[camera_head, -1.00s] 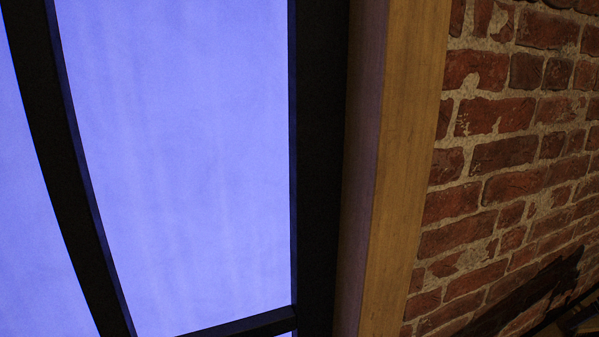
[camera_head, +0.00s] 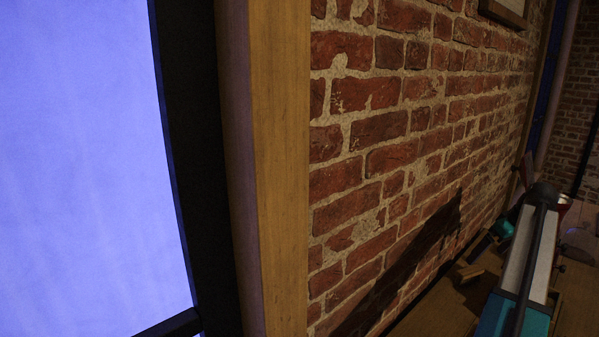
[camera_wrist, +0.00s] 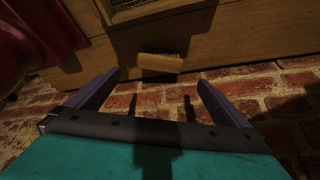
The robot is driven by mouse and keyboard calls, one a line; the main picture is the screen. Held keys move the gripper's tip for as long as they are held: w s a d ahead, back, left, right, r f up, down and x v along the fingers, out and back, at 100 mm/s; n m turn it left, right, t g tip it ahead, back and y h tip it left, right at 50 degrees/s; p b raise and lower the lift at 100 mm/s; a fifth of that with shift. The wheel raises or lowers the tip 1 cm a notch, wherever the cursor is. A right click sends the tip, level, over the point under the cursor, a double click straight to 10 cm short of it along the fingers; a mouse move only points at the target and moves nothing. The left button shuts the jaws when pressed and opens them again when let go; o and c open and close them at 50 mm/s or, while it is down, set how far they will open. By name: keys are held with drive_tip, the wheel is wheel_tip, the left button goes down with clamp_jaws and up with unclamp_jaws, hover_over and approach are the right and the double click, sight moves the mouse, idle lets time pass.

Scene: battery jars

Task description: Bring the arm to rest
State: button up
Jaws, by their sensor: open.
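My gripper (camera_wrist: 158,95) shows in the wrist view with its two dark fingers spread wide apart. Nothing is between the fingers. Behind them are a brick surface and a wooden surface with a small wooden block (camera_wrist: 160,62) on it. In the head view, part of my arm shows at the lower right, with white and teal sections; my gripper cannot be made out there. No battery or jar can be made out in either view.
A brick wall (camera_head: 400,130) fills the middle of the head view. A window (camera_head: 85,150) with a dark frame and a wooden post (camera_head: 279,170) stand at the left. A dark red object (camera_wrist: 45,35) is at the upper left of the wrist view.

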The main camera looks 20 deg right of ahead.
sight(472, 270)
drive_tip(key=p+x, duration=0.2)
drive_tip(key=x, duration=0.9)
drive_tip(key=shift+f, duration=0.35)
drive_tip(key=shift+r+b, duration=0.5)
drive_tip(key=shift+r, duration=2.2)
drive_tip(key=shift+a, duration=0.1)
